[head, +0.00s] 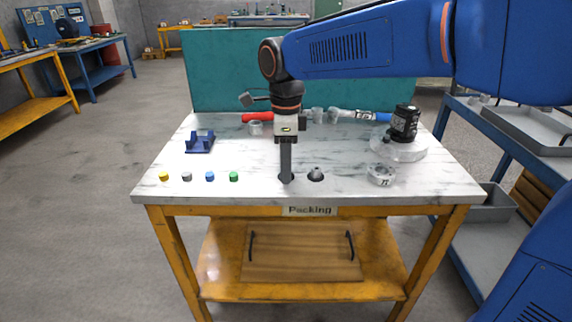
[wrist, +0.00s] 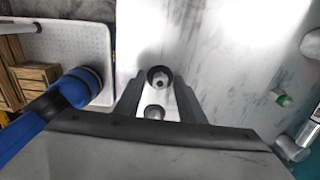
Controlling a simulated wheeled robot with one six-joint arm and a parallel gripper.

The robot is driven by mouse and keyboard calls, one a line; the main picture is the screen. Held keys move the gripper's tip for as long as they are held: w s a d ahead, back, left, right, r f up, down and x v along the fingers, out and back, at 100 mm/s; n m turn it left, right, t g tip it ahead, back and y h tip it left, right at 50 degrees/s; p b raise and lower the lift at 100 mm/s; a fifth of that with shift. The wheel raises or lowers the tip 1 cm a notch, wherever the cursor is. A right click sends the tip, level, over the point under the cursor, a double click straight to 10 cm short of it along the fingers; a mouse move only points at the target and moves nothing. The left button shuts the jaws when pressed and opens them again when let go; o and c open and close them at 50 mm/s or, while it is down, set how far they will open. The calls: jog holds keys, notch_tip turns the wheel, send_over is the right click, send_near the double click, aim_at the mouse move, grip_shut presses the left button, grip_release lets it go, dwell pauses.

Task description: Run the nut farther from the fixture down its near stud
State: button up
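My gripper (head: 286,178) points straight down at the front of the marble table. Its two dark fingers (wrist: 161,80) are apart in the wrist view. A dark round nut-like piece with a hole in it (wrist: 160,78) shows between the fingertips and nearly fills the gap; contact is not clear. A second small dark round piece (wrist: 155,112) shows below it in the wrist view. In the head view, a dark conical piece (head: 316,174) stands just right of my gripper. The fingers hide most of the piece beneath them. Stud threads are too small to make out.
Yellow, grey, blue and green knobs (head: 234,176) line the front left. A blue bracket (head: 200,142) sits behind them. A black motor-like part (head: 404,123) stands on a clear disc at right. A clear ring (head: 381,175) lies at front right. Tools lie at the back.

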jog(key=c, duration=0.6)
jog(key=shift+o, duration=0.2)
jog(key=shift+r, duration=3.05)
